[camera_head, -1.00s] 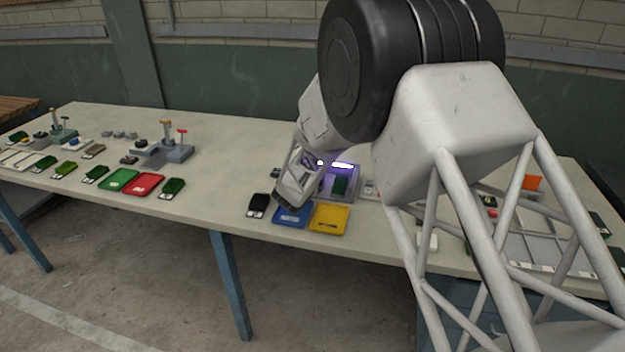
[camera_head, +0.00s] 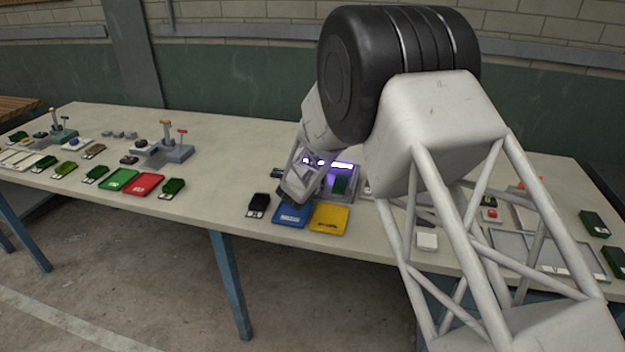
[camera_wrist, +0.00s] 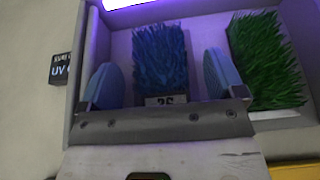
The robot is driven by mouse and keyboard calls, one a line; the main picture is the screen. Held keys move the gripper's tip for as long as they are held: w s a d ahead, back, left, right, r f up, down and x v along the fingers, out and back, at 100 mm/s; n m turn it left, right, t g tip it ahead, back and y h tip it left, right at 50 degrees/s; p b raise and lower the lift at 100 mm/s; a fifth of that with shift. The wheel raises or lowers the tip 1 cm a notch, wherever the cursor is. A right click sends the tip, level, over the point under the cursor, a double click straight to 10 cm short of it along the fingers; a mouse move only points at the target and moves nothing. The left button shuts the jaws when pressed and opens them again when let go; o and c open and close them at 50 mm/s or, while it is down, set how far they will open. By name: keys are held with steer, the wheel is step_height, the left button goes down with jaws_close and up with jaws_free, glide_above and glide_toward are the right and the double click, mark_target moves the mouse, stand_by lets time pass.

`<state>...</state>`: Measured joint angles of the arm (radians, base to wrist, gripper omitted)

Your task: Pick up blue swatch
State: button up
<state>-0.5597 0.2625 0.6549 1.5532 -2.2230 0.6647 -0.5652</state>
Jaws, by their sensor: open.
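The blue swatch (camera_wrist: 160,58) is a tufted rectangle of blue turf with a numbered white label at its near end. It lies in a grey-walled tray (camera_wrist: 82,95) under a glowing violet lamp. My gripper (camera_wrist: 162,80) is open in the wrist view, with one rounded finger pad on each side of the swatch and visible gaps between. In the head view my gripper (camera_head: 292,190) is over the near left of the lit tray, above the blue tray's edge. The blue swatch is hidden there by my gripper.
A green swatch (camera_wrist: 264,60) lies right of the right finger in the same tray. A small UV sign block (camera_wrist: 61,69) stands outside the left wall. A blue tray (camera_head: 291,216), a yellow tray (camera_head: 329,219) and a black swatch (camera_head: 258,205) lie along the table's front edge.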

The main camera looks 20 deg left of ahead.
steer(key=shift+x, duration=0.85)
steer(key=shift+r, duration=0.1)
steer(key=c, duration=1.1)
steer(key=shift+o, duration=0.2)
steer(key=shift+r, duration=0.2)
steer(key=shift+r, duration=0.55)
step_height(320, 180, up, 2)
steer(key=shift+r, duration=0.1)
steer(key=s+d, duration=0.2)
steer(key=s, duration=0.2)
steer(key=s+d, duration=0.2)
steer(key=s, duration=0.3)
steer(key=s+d+r, duration=0.1)
steer(key=s+d, duration=0.2)
steer(key=s, duration=0.2)
steer(key=shift+s+r, duration=0.15)
steer(key=shift+s, duration=0.1)
